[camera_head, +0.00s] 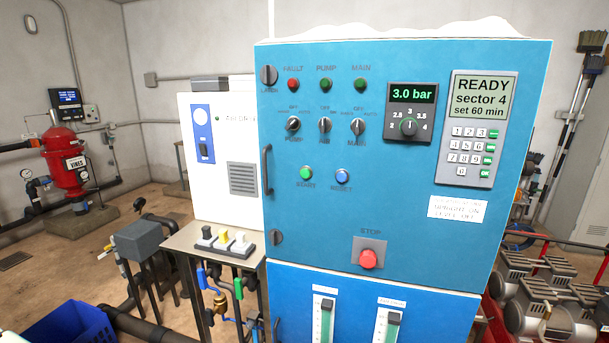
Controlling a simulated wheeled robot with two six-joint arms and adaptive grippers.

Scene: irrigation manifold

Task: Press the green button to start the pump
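The green start button (306,173) is on the front of the blue control cabinet (400,225), left of centre, with the label START under it. A blue reset button (342,176) sits just to its right. Above are three rotary switches, the left one labelled PUMP (293,124). The green pump lamp (326,84) is in the row above. The keypad display (483,97) reads READY, sector 4, set 60 min. The pressure display (411,94) reads 3.0 bar. A red stop button (368,259) is lower down. Neither gripper is in view.
A small metal table (185,240) with a black, yellow and white switch block (225,242) stands left of the cabinet. A white cabinet (225,150) is behind it. A blue crate (75,325) is at the lower left. Pumps (545,295) stand at the right. Nothing covers the button panel.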

